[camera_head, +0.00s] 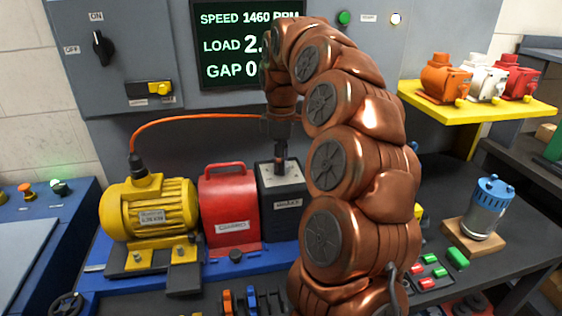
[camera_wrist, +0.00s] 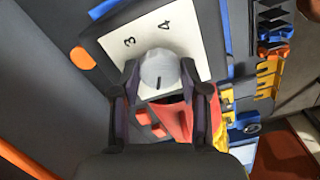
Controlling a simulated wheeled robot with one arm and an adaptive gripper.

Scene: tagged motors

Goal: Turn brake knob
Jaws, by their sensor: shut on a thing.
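The brake unit is a black box (camera_head: 285,212) with a label on its front, right of the red guard. In the wrist view its pale top plate (camera_wrist: 110,44) shows the numbers 3 and 4. The brake knob (camera_wrist: 160,68) is a round grey knob with a dark pointer line. My gripper (camera_wrist: 160,84) has one finger on each side of the knob and is shut on it. In the head view my gripper (camera_head: 280,155) points down over the brake box, and the knob is mostly hidden there.
A yellow motor (camera_head: 150,212) and a red guard (camera_head: 230,208) stand left of the brake. An orange cable (camera_head: 200,118) arches behind them. A screen (camera_head: 240,45) shows speed 1460 RPM; its load and gap values are partly hidden by my arm. A yellow shelf (camera_head: 480,112) holds small motors.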

